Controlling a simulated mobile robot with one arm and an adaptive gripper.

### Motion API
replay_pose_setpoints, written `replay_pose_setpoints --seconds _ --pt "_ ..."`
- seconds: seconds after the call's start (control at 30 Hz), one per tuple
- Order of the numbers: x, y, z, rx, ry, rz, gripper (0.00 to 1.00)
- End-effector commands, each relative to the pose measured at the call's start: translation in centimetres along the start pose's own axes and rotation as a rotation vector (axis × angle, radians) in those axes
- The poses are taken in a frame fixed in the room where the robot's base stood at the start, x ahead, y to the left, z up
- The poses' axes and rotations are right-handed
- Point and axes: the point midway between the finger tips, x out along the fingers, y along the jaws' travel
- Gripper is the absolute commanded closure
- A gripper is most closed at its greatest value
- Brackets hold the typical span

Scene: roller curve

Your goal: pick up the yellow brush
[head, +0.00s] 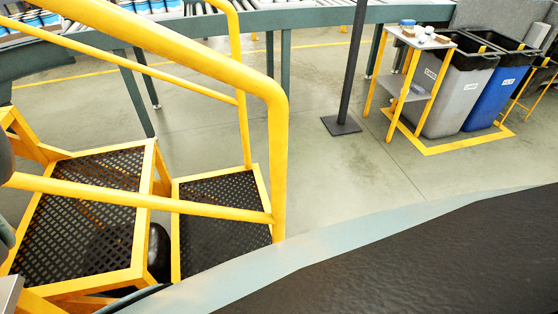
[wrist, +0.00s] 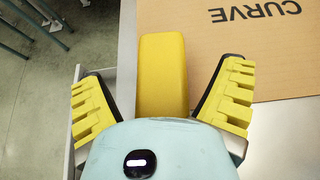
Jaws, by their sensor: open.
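The yellow brush (wrist: 163,60) shows in the wrist view as a long, rounded yellow block. It lies on a pale surface, partly alongside a cardboard sheet. My gripper (wrist: 165,78) is open, with one ribbed yellow finger on each side of the brush and a visible gap on both sides. The near end of the brush is hidden behind the pale blue body of my gripper. I cannot tell how far the fingers are above the surface. Neither the brush nor my gripper can be made out in the head view.
In the wrist view, a cardboard sheet (wrist: 220,45) marked "CURVE" lies right of the brush; the surface's edge is at left. The head view shows yellow-railed steps (head: 85,205), a dark belt (head: 430,255), a small stand (head: 425,42), bins (head: 450,95) and open floor (head: 340,185).

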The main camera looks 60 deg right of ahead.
Motion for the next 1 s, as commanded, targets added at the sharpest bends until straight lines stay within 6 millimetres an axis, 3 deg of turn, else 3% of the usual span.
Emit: replay_pose_setpoints --seconds 0.07,0.8,1.0 --pt "0.03 0.01 0.0 0.0 0.0 0.001 0.11" --pt "-0.03 0.04 -0.04 0.001 0.0 0.0 0.87" --pt "-0.04 0.03 -0.03 0.001 -0.001 0.0 0.87"
